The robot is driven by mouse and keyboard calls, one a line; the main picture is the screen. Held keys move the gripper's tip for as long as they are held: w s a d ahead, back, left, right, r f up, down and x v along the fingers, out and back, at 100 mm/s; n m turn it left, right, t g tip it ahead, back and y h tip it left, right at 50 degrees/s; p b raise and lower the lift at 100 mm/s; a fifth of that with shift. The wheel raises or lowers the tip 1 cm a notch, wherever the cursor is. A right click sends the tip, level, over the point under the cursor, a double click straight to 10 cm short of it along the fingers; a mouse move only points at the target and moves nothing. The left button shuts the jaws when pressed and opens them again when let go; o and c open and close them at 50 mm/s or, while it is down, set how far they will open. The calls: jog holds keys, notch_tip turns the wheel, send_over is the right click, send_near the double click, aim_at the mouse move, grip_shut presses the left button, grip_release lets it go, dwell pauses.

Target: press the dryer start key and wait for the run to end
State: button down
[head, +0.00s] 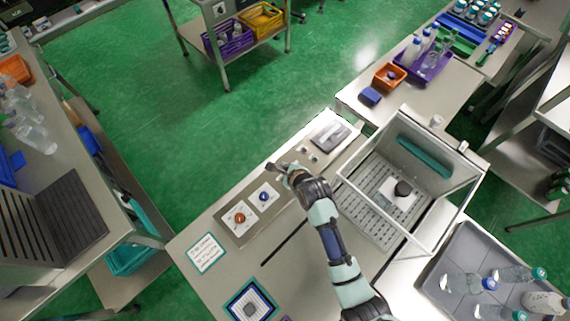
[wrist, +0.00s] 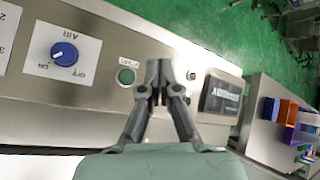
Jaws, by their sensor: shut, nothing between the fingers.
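My gripper (head: 278,168) is over the control panel (head: 226,215) at the front of the bench, fingers shut with nothing between them. In the wrist view my gripper (wrist: 160,84) points at the panel face. A round green key (wrist: 126,76) under a small, unreadable label lies just left of the fingertips; it looks apart from them. Another small round part (wrist: 191,75) shows just right of the fingers, partly covered. I cannot tell from the lettering which is the dryer start key. A dark display (wrist: 220,96) is farther right. Contact between fingertips and panel cannot be made out.
A blue AIR knob (wrist: 64,54) marked ON and OFF is left on the panel. An orange knob (head: 240,218) is beside it. A clear-walled box (head: 395,190) with a perforated floor and a dark round piece stands right of my arm. A tray of bottles (head: 470,270) is at lower right.

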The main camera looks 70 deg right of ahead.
notch_tip(320, 180, down, 8)
jog(key=b, duration=0.7)
jog(key=shift+r, duration=0.2)
jog(key=shift+f, duration=0.3)
jog(key=shift+f, duration=0.1)
dwell(0.5)
jog(key=shift+f, duration=0.3)
jog(key=shift+f, duration=0.45)
dwell(0.5)
jog(key=shift+r+p, duration=0.8)
jog(key=shift+r, duration=0.1)
